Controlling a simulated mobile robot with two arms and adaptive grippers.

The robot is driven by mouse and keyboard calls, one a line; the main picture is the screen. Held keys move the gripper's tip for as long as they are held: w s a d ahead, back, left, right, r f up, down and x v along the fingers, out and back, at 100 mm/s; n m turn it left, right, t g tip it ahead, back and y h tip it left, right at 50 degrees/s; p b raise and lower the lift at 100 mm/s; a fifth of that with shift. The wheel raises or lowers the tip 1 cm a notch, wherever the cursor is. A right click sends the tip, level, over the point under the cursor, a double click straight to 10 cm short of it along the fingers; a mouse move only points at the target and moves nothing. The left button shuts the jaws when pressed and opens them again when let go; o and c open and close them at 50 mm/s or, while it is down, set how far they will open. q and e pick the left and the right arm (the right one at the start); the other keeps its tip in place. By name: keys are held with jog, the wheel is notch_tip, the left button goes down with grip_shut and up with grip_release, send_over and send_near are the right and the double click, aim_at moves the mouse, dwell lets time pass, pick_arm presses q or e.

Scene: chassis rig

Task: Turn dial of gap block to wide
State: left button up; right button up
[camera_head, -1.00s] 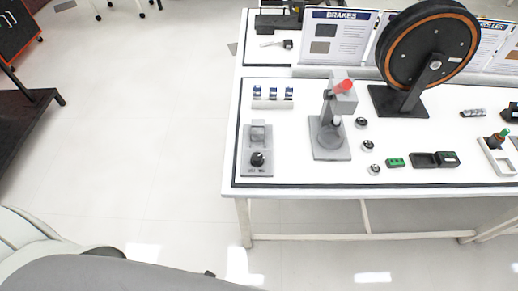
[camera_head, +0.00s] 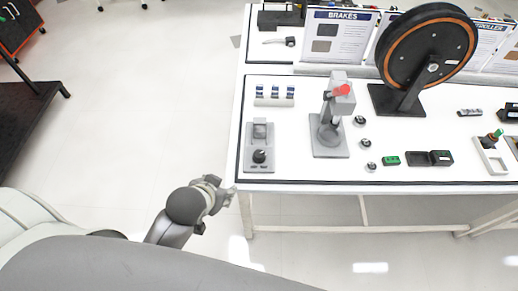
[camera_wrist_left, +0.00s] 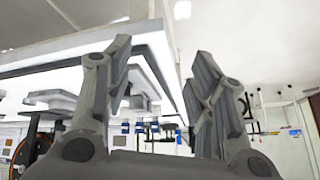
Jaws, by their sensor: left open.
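The gap block (camera_head: 249,163) is a grey plate near the front left corner of the white table. It carries a black dial (camera_head: 260,156) at its front end and a raised grey block (camera_head: 261,130) behind it. The dial's pointer setting is too small to read. My left gripper (camera_head: 229,192) is beside the table's front left corner, in front of and left of the gap block, touching nothing visible. In the left wrist view the left gripper (camera_wrist_left: 163,75) shows two spread fingers with nothing between them. My right gripper is not in view.
A grey press-like stand with a red knob (camera_head: 341,90) stands right of the gap block. A row of blue-topped parts (camera_head: 274,101) lies behind it. A large black wheel (camera_head: 427,45) stands further right. The floor left of the table (camera_head: 140,110) is clear.

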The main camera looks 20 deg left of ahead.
pick_arm(q)
jog(key=w+d+r+m+t+h, duration=0.1)
jog(key=w+d+r+t, duration=0.2)
jog(key=w+r+t, duration=0.6)
jog(key=w+d+r+m+t, duration=0.1)
jog(key=w+d+r+t, duration=0.15)
jog(key=w+r, duration=0.75)
jog(key=s+d+r+m+t+h, duration=0.2)
jog(key=d+r+m+h, duration=0.6)
jog(key=d+r+h, duration=0.25)
jog(key=s+d+f+m+g+h, duration=0.1)
jog(key=s+d+m+g+h, duration=0.25)
jog(key=d+m+g, duration=0.35)
jog(key=s+d+m+g+h, duration=0.2)
jog(key=d+m+g+h, duration=0.4)
jog(key=m, duration=0.3)
jog(key=m+g+y, duration=0.2)
jog(key=g+y, duration=0.5)
jog(key=y, duration=1.3)
send_over(259, 153)
notch_tip(259, 153, down, 22)
notch_tip(259, 153, down, 8)
jog(key=shift+s+f+p, duration=0.1)
jog(key=shift+f+p, duration=0.1)
jog(key=shift+p, duration=0.7)
jog(key=shift+f, duration=0.7)
